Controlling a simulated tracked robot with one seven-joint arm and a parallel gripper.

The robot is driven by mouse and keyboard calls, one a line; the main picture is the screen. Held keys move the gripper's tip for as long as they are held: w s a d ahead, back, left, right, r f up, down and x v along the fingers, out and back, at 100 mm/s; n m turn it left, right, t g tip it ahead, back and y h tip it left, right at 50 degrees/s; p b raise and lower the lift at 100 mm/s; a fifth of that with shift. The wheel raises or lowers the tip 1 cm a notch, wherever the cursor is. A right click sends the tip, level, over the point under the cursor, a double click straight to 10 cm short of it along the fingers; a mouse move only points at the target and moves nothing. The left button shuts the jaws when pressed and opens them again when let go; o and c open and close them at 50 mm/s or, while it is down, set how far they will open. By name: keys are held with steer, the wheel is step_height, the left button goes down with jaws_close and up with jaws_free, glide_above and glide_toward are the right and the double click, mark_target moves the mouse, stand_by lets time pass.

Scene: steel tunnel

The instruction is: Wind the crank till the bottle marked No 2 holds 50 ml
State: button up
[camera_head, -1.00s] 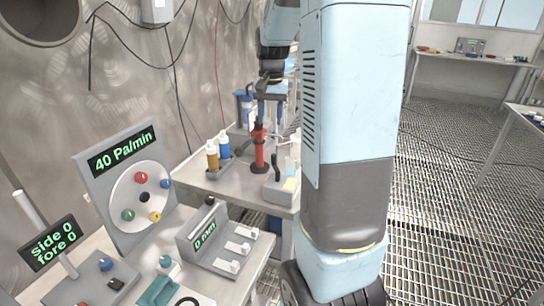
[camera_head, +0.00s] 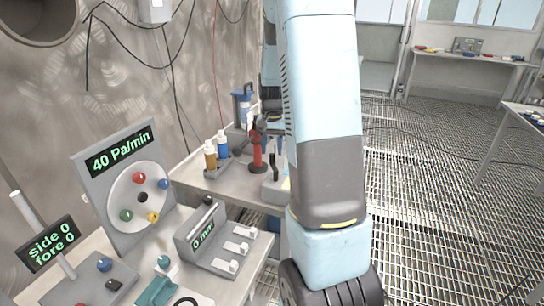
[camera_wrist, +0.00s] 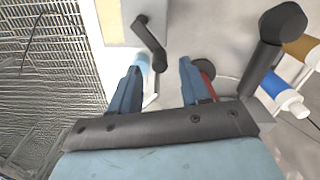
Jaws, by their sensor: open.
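In the wrist view my gripper (camera_wrist: 161,66) is open, its two blue fingers apart. A black crank (camera_wrist: 150,40) lies ahead, its lower end showing between the fingertips; I cannot tell how far below them it is. In the head view the crank (camera_head: 271,160) rises from a grey box (camera_head: 273,190) at the bench's right, partly covered by my arm. A pale blue thing (camera_wrist: 143,63), perhaps a vessel, shows beside the left finger, mostly hidden. No mark reading No 2 and no fill level can be read. My fingers are not clearly visible in the head view.
A red upright tool (camera_head: 257,150) on a black base stands near the crank. A blue bottle (camera_head: 222,144) and a brown bottle (camera_head: 210,155) stand to its left. A dial panel (camera_head: 125,180) reads 40 Pa/min on the nearer bench.

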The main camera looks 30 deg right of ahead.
mark_target(272, 155)
steer(key=shift+f, duration=1.75)
jaws_close()
